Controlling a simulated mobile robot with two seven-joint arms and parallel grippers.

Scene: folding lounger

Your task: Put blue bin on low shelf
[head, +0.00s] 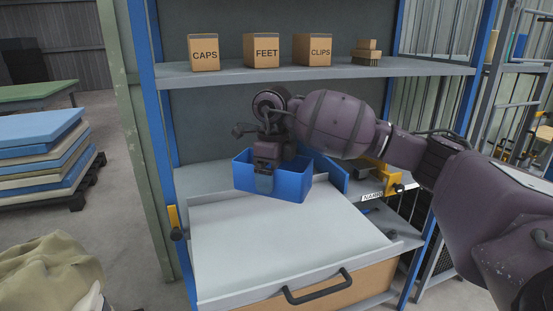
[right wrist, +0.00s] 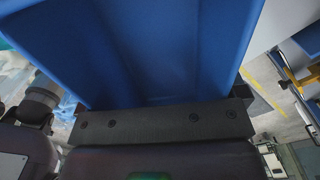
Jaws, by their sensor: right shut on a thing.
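The blue bin (head: 292,187) is an open-topped box, upright, in front of the rack's lower opening. In the right wrist view the bin (right wrist: 155,45) fills the top middle, against the dark gripper (right wrist: 155,122). The low shelf (head: 200,180) is the grey board behind the bin, partly hidden by the bin and my right arm. The bin is over the back of a pale flat panel (head: 285,240); I cannot tell whether it touches it. My left gripper is not in view.
An upper shelf (head: 300,73) holds cartons marked CAPS (head: 204,54), FEET (head: 261,52) and CLIPS (head: 313,50). A drawer with a dark handle (head: 318,286) is below the panel. Blue rack posts (head: 147,100) flank the opening.

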